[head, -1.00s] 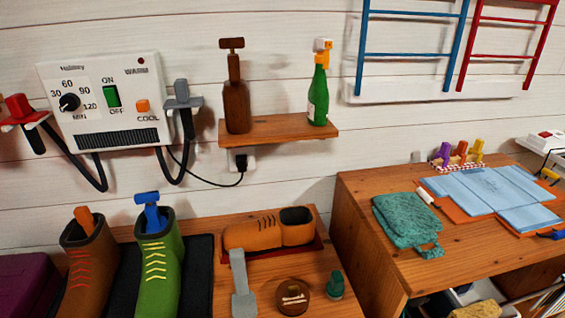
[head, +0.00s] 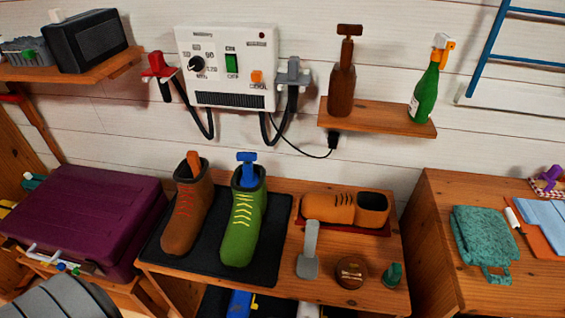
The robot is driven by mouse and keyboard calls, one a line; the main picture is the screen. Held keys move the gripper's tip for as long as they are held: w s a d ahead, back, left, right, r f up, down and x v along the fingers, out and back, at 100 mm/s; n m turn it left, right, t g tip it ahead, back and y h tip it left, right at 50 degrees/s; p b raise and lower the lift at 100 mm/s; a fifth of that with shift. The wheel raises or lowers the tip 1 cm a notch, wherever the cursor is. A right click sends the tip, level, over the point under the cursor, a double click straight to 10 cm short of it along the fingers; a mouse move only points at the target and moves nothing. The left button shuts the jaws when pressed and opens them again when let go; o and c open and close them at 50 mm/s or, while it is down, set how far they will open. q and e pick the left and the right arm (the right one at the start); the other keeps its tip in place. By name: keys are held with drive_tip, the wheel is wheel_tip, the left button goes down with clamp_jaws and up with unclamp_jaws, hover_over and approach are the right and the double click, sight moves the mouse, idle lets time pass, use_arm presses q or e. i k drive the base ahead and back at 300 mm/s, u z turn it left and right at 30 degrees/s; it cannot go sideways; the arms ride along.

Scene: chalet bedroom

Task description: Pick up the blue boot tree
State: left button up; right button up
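The blue boot tree (head: 246,168) stands in the top of the green boot (head: 242,220), its blue handle sticking up above the opening. The rest of it is hidden inside the boot. The green boot stands upright with yellow laces on a black mat (head: 277,238) on the wooden bench (head: 321,281). To its left stands a brown boot (head: 187,212) with an orange boot tree (head: 193,164) in it. Neither of my grippers shows in the head view.
An orange shoe (head: 335,208), a grey brush-like tool (head: 310,250), a round tin (head: 351,273) and a small green bottle (head: 393,274) are right of the boots. A boot dryer (head: 228,75) and a bottle shelf (head: 378,119) hang above. A purple case (head: 85,215) is at left.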

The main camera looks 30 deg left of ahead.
sight(249, 178)
drive_tip(key=u, duration=1.8)
